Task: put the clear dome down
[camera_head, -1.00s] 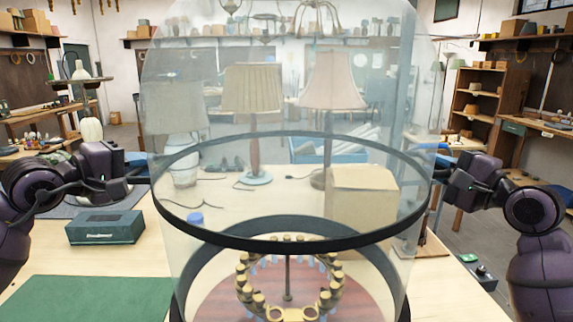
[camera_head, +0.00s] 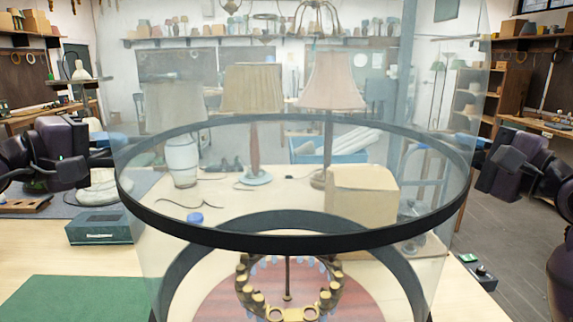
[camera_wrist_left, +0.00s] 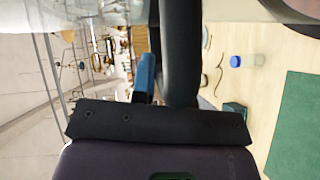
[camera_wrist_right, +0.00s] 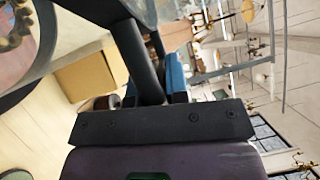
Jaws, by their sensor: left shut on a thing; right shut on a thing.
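The clear dome (camera_head: 440,215) fills the middle of the head view, large and close, its top out of the picture. A black band (camera_head: 300,241) circles it, and a second black ring shows lower down. My left gripper (camera_head: 108,152) is at its left side and my right gripper (camera_head: 482,146) at its right, both shut on it. Their jaws show dark and blue in the left wrist view (camera_wrist_left: 163,75) and right wrist view (camera_wrist_right: 160,75); the grip itself is mostly hidden. Through the glass, a ring of brass parts (camera_head: 246,290) stands on a red striped round base (camera_head: 215,303).
A green mat (camera_head: 80,300) and a dark green box (camera_head: 100,228) lie left on the table. A cardboard box (camera_head: 360,195), a blue-capped jar (camera_head: 196,218) and lamps, including a pink-shaded one (camera_head: 333,80), show behind the glass.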

